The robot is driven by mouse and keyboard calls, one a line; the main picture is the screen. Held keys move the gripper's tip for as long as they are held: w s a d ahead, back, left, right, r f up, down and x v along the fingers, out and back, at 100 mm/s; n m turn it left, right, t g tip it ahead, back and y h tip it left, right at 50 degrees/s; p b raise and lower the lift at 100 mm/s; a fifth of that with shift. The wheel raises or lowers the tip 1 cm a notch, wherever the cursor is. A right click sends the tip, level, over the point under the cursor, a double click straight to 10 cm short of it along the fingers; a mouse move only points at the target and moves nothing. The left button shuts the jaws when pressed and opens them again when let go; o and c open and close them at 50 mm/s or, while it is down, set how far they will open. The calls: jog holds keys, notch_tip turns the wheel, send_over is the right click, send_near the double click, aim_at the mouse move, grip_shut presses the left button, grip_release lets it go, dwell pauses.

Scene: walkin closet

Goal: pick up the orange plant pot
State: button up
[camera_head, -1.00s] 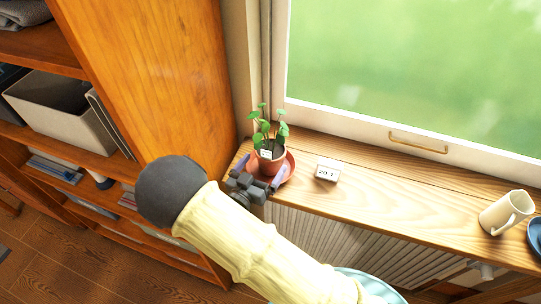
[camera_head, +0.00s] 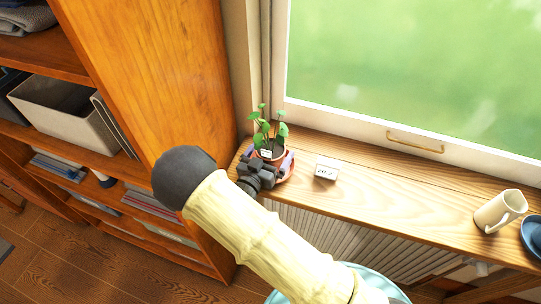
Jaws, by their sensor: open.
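The orange plant pot (camera_head: 279,153) stands on the wooden window sill at its left end, on an orange saucer (camera_head: 289,176). A green leafy plant grows from it and a small white label shows at its rim. My gripper (camera_head: 270,163) is at the pot, with its open fingers reaching toward either side of it. The gripper body hides most of the lower pot and part of the saucer. Whether the fingers touch the pot cannot be told.
A small white block with figures (camera_head: 326,169) stands just right of the saucer. A tall wooden shelf unit (camera_head: 170,80) stands close on the left. The middle of the sill (camera_head: 410,195) is clear.

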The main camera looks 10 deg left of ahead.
aim_at(270, 149)
jog(key=c, duration=1.3)
jog(key=shift+r, duration=0.1)
jog(key=shift+r+b, duration=0.8)
jog(key=shift+r, duration=4.2)
